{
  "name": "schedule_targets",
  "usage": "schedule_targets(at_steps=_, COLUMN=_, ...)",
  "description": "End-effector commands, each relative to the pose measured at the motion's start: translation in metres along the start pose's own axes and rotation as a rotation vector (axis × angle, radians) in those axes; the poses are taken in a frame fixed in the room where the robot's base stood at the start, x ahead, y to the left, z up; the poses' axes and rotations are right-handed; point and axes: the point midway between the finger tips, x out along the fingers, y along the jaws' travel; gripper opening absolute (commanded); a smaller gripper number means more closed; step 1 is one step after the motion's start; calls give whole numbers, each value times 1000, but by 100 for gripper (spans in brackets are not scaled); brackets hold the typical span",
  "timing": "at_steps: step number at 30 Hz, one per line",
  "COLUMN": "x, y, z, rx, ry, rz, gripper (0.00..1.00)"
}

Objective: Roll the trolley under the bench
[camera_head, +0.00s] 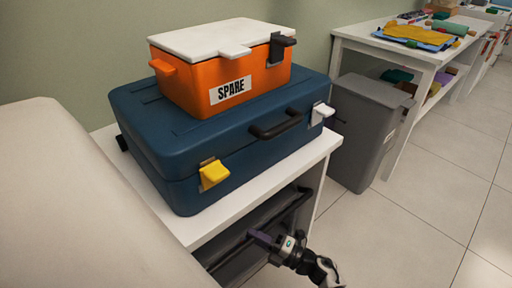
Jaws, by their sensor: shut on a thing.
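The white bench (327,149) stands against the wall and carries a blue case and an orange box. A dark grey trolley (240,266) with a black handle bar (293,206) shows below the bench top at its front side. The bench top hides much of the trolley, and its wheels are not in view. My gripper (259,238) reaches in from the lower right and is shut on the handle bar. The fingertips are small, so the exact contact is hard to see.
The blue case (150,130) has yellow and white latches; the orange box (190,88) on it reads SPARE. A grey bin (362,130) stands right of the bench, beside a white table (385,43) with cloths. The tiled floor (430,200) at right is clear.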

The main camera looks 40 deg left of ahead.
Motion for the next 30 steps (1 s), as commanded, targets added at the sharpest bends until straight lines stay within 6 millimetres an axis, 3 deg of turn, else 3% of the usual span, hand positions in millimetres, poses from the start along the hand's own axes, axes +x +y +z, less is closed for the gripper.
schedule_targets(at_steps=7, x=2, y=0, z=3, rx=-1, ry=-11, rz=1, gripper=0)
schedule_targets(at_steps=8, x=2, y=0, z=3, rx=-1, ry=-11, rz=1, gripper=22)
schedule_targets(at_steps=12, x=2, y=0, z=2, rx=-1, ry=-9, rz=1, gripper=41)
schedule_targets(at_steps=23, x=-3, y=0, z=2, rx=-1, ry=-7, rz=0, gripper=41)
schedule_targets(at_steps=30, x=-44, y=-1, z=3, rx=-2, ry=-12, rz=-3, gripper=41)
